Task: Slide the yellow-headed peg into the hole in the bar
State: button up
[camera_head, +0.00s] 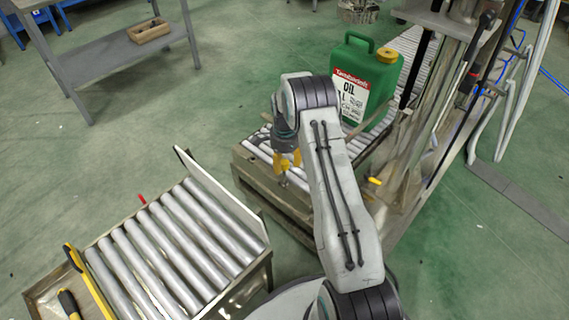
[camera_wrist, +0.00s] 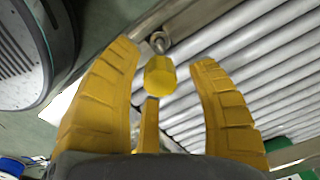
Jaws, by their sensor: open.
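The yellow head of the peg (camera_wrist: 160,76) shows in the wrist view between the two yellow fingers of my gripper (camera_wrist: 168,72). Gaps show on both sides of the head, so the fingers are open and not closed on it. The peg's shaft cannot be made out. A small round metal part (camera_wrist: 158,43) shows just past the head; I cannot tell whether it belongs to the peg or the bar. In the head view my gripper (camera_head: 287,160) hangs over the near end of the far roller conveyor. The bar's hole cannot be made out.
A green oil can (camera_head: 366,85) stands on the far conveyor (camera_head: 262,185), behind my arm. A second roller conveyor (camera_head: 165,250) at lower left carries yellow-handled tools (camera_head: 88,280). Metal uprights (camera_head: 425,130) stand to the right. Open green floor lies at left.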

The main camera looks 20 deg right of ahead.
notch_tip(320, 180, up, 11)
jog(key=shift+r, duration=0.15)
dwell(0.4)
dwell(0.4)
